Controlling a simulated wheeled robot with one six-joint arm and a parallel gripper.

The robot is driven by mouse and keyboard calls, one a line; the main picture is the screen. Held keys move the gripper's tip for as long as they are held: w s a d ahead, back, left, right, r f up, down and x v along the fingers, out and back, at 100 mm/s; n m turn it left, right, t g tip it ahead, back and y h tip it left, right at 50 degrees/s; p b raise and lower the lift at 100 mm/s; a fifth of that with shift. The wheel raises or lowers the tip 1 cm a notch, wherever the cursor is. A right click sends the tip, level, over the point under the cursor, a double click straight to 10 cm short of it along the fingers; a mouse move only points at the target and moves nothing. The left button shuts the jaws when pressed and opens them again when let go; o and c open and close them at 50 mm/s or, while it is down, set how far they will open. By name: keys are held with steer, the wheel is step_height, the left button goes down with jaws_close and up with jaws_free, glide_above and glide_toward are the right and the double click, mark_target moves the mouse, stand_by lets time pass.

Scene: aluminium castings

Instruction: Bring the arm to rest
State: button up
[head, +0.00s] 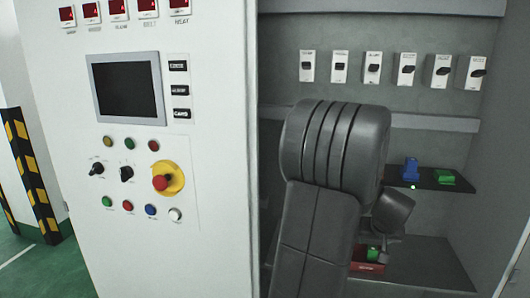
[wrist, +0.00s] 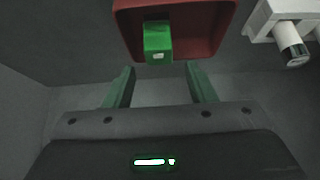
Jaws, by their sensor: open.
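My arm rises in front of the open cabinet in the head view and hides part of its interior. My gripper (wrist: 160,67) shows in the wrist view with its two green fingers spread apart and nothing between them. Just beyond the fingertips is a green block (wrist: 157,40) in a red bin (wrist: 220,20). The block (head: 373,253) and bin (head: 368,267) also show low in the cabinet in the head view, partly hidden by my arm. The fingers appear apart from the block; the exact gap is hard to judge.
A dark shelf (head: 425,179) holds a blue part (head: 411,169) and a green part (head: 445,177). Several switches line the back wall above. The control panel with a red emergency button (head: 161,182) stands left. A white fixture (wrist: 272,15) is at upper right in the wrist view.

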steer(key=shift+s+r+p, duration=0.1)
steer(key=shift+r+p, duration=0.45)
steer(key=shift+r, duration=1.05)
steer(key=shift+f, duration=0.15)
